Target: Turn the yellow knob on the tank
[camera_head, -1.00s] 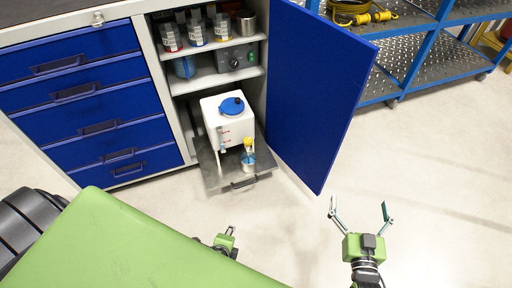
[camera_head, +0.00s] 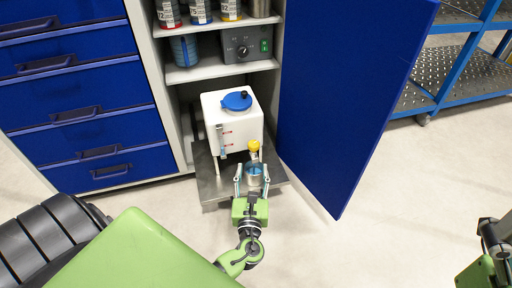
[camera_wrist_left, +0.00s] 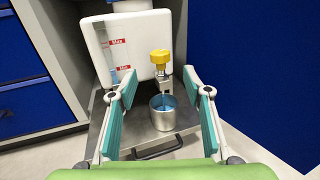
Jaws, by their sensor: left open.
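The white tank (camera_head: 238,125) with a blue lid stands on a pulled-out metal tray (camera_head: 208,180) in the open cabinet. The yellow knob (camera_head: 253,146) sits on the tank's front tap, and it also shows in the left wrist view (camera_wrist_left: 160,57). A metal cup (camera_wrist_left: 163,112) with blue liquid stands under the tap. My left gripper (camera_head: 252,168) is open in front of the tank, its fingers apart on either side of the cup and tap in the picture. In the left wrist view the gripper (camera_wrist_left: 160,92) holds nothing. My right gripper is only partly visible at the right edge.
The open blue cabinet door (camera_head: 345,95) stands to the right of the tank. Blue drawers (camera_head: 85,110) are at the left. A shelf above holds a grey device (camera_head: 247,44) and a blue container (camera_head: 184,50). A blue rack (camera_head: 450,70) stands at the far right.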

